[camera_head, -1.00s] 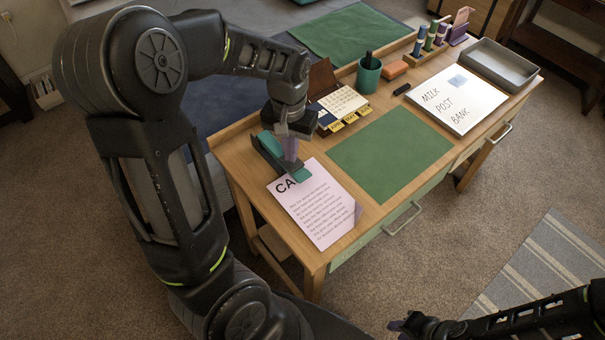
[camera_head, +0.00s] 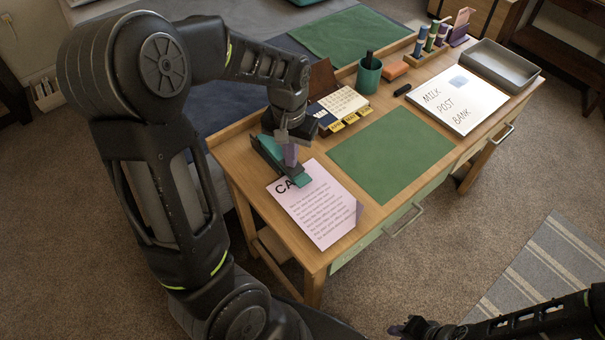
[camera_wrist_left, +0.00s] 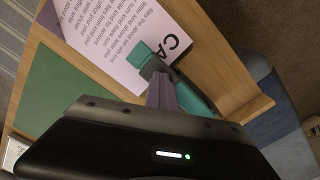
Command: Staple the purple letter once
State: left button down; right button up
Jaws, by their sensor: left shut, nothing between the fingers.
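The purple letter (camera_head: 318,214) lies flat at the desk's near-left end, its printed side up. It also shows in the left wrist view (camera_wrist_left: 115,42). The teal and dark stapler (camera_head: 266,152) stands at the letter's far-left corner, its front end over the paper and covering part of the heading; it also shows in the left wrist view (camera_wrist_left: 190,97). My left gripper (camera_head: 291,162) is shut and empty, its purple fingers pointing down at the stapler's front part. Whether they touch or press it I cannot tell. My right gripper (camera_head: 404,328) is low at the bottom edge, away from the desk; its jaws are unclear.
A green blotter (camera_head: 391,153) lies right of the letter. Behind it are a calendar (camera_head: 343,104), a teal pen cup (camera_head: 369,76) and an orange block (camera_head: 397,72). A whiteboard (camera_head: 457,105) and a grey tray (camera_head: 500,66) are farther right.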

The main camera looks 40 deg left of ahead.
dwell(0.3)
pick_arm(q)
notch_tip(320, 180, up, 7)
jog(key=p, duration=0.6)
dwell(0.7)
